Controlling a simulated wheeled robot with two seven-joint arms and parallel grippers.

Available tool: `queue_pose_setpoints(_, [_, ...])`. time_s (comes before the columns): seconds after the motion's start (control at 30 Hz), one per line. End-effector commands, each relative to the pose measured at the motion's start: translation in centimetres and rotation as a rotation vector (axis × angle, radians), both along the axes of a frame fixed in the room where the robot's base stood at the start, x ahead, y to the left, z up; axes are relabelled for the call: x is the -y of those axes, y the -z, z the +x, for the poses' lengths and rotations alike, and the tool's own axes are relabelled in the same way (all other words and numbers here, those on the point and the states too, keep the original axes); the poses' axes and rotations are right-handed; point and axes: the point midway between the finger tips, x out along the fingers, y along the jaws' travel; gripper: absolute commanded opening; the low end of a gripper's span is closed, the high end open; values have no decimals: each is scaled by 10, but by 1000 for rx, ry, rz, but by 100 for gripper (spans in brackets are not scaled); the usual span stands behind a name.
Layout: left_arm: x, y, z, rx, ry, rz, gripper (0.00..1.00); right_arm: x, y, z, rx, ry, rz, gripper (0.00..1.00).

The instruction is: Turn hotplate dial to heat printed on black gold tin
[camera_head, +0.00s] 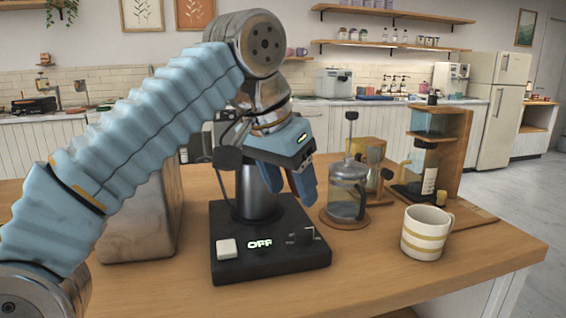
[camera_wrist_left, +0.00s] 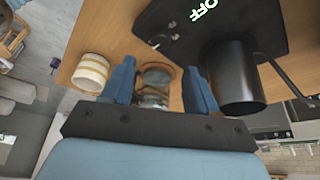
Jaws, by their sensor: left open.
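The black hotplate (camera_head: 285,262) sits on the wooden counter with its display (camera_head: 259,244) reading OFF. Its dark dial (camera_head: 301,236) is at the right of the front panel; it also shows in the left wrist view (camera_wrist_left: 162,40). A dark kettle (camera_head: 257,200) stands on the hotplate. My left gripper (camera_head: 291,196) is open and points down, above and behind the dial, apart from it. In the left wrist view its blue fingers (camera_wrist_left: 160,68) have nothing gripped between them. I cannot make out a black gold tin or a printed heat. My right gripper is not in view.
A glass press (camera_head: 347,195) stands just right of my left gripper. A striped mug (camera_head: 426,232) and a wooden dripper stand (camera_head: 455,150) are further right. A metal box (camera_head: 140,215) is at the left. The counter in front of the mug is clear.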

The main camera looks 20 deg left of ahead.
Motion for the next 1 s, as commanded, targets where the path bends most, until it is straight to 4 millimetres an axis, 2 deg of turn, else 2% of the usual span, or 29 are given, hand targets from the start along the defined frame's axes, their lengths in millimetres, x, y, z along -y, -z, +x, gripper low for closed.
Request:
queue_pose_setpoints(0.1, [-2,-21,-7,0,2,-3,59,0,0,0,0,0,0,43])
queue_pose_setpoints(0.3, [-5,-38,-14,0,1,0,59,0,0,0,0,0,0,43])
queue_pose_setpoints(1.0, [-7,-42,-16,-1,-1,0,59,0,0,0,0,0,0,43])
